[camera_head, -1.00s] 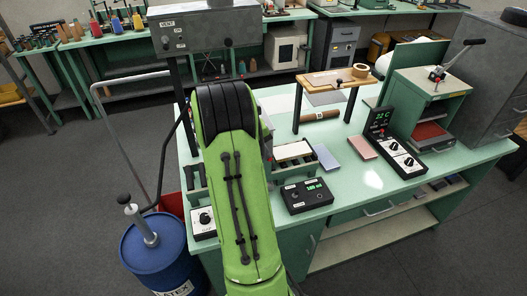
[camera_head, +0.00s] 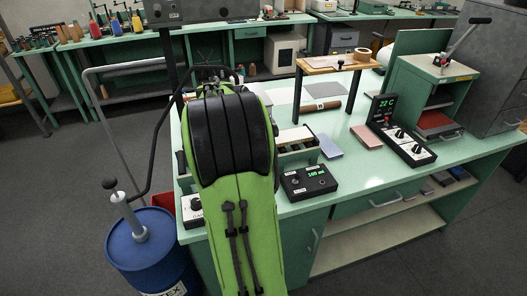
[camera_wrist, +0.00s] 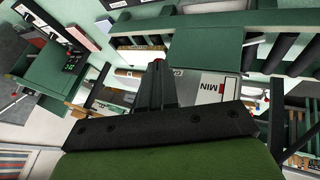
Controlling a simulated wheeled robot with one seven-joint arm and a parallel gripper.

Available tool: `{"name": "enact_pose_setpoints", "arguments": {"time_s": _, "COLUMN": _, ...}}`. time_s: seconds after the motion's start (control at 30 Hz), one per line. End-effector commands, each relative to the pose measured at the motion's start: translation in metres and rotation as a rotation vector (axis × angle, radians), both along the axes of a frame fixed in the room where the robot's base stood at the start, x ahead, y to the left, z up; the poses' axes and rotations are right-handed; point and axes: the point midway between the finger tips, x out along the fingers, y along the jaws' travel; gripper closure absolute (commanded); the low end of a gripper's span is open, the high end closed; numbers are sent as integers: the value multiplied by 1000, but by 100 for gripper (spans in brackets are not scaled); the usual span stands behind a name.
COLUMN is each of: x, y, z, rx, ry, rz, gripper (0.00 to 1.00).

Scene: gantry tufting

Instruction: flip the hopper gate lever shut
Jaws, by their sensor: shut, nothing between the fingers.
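No part is clearly marked as the hopper gate lever. One lever with a dark handle (camera_head: 467,36) sticks up at a slant from the top of a green open-fronted cabinet (camera_head: 447,78) at the bench's right; I cannot tell if it is the hopper gate's. My gripper (camera_wrist: 158,66) shows in the wrist view, its two dark fingers together with nothing held. In the head view my green arm hides the gripper and part of the bench.
The green bench (camera_head: 345,180) carries a black control box (camera_head: 307,181), a two-dial panel (camera_head: 403,146) and a wooden stand (camera_head: 333,64). A blue drum (camera_head: 150,250) with a black-knobbed rod stands left of my arm. Open floor lies farther left.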

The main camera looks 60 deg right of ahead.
Motion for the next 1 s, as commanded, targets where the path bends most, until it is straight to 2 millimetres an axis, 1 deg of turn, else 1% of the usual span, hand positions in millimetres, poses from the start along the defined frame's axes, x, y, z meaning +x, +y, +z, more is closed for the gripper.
{"name": "enact_pose_setpoints", "arguments": {"time_s": 0.03, "x": 1, "y": 0, "z": -14, "rx": -27, "ry": -26, "rz": 3, "gripper": 100}}
{"name": "enact_pose_setpoints", "arguments": {"time_s": 0.1, "x": 1, "y": 0, "z": -16, "rx": -61, "ry": -60, "rz": 1, "gripper": 100}}
{"name": "enact_pose_setpoints", "arguments": {"time_s": 0.2, "x": 1, "y": -1, "z": -7, "rx": -63, "ry": -62, "rz": 0, "gripper": 100}}
{"name": "enact_pose_setpoints", "arguments": {"time_s": 0.4, "x": 1, "y": -1, "z": -3, "rx": -62, "ry": -61, "rz": 1, "gripper": 100}}
{"name": "enact_pose_setpoints", "arguments": {"time_s": 0.7, "x": 2, "y": -1, "z": 12, "rx": -61, "ry": -60, "rz": 1, "gripper": 100}}
{"name": "enact_pose_setpoints", "arguments": {"time_s": 1.0, "x": 1, "y": -1, "z": 12, "rx": -61, "ry": -60, "rz": 1, "gripper": 100}}
